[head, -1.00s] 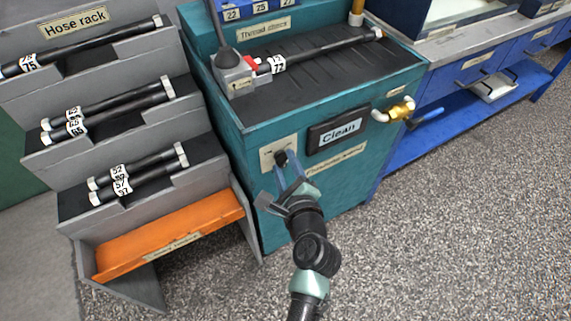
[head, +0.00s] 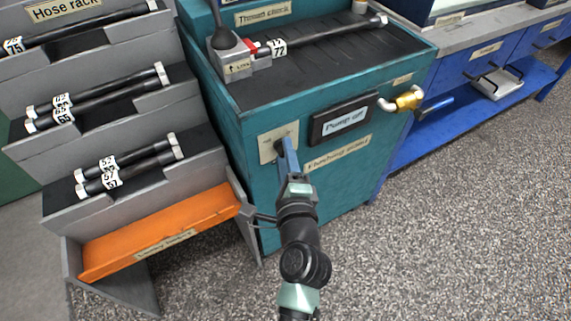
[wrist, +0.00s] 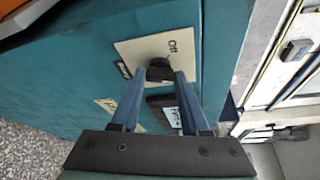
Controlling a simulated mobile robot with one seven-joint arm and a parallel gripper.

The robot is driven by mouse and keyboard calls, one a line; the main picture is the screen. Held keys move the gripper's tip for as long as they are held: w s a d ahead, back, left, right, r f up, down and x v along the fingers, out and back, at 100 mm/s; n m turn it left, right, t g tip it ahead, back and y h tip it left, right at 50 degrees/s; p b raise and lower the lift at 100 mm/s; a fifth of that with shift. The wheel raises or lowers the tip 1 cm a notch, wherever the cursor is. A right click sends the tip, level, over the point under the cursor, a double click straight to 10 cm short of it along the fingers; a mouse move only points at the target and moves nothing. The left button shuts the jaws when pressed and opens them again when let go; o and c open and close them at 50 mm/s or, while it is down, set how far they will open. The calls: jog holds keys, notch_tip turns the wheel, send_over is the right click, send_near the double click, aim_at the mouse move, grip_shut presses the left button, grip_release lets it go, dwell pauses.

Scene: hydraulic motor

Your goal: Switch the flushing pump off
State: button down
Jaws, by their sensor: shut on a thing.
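The pump knob (head: 279,146) is black and sits on a cream plate (head: 265,143) on the front of the teal flushing stand (head: 226,140). It also shows in the wrist view (wrist: 159,66), with the word "Off" on the plate beside it. My gripper (head: 285,153) reaches the plate from the front, its blue fingers shut on the knob. In the wrist view the fingertips (wrist: 160,76) are on either side of it. The display (head: 344,119) to the right of the plate reads "Pump off".
A hose (head: 325,35) marked 72 lies on the stand's top, next to a grey clamp block (head: 238,65). A brass valve (head: 408,99) sticks out to the right. The hose rack (head: 110,135) with an orange tray (head: 160,230) stands left. The floor at right is clear.

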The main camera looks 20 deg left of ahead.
jog(key=n+t+y+b, duration=0.1)
jog(key=n+b, duration=0.3)
jog(key=b, duration=0.4)
jog(key=f+n+t+y+b, duration=0.1)
jog(key=n+b, duration=0.3)
jog(key=b, duration=0.4)
jog(key=n+t+y+b, duration=0.1)
jog(key=n+b, duration=0.3)
jog(key=b, duration=0.4)
jog(key=shift+d+f+n+b, duration=0.1)
jog(key=shift+f+n+b, duration=0.05)
jog(key=shift+n+b, duration=0.2)
jog(key=shift+w+n+y, duration=0.1)
jog(key=shift+n+y, duration=0.25)
jog(key=shift+y, duration=0.05)
jog(key=shift+c, duration=2)
grip_release()
jog(key=v, duration=1.3)
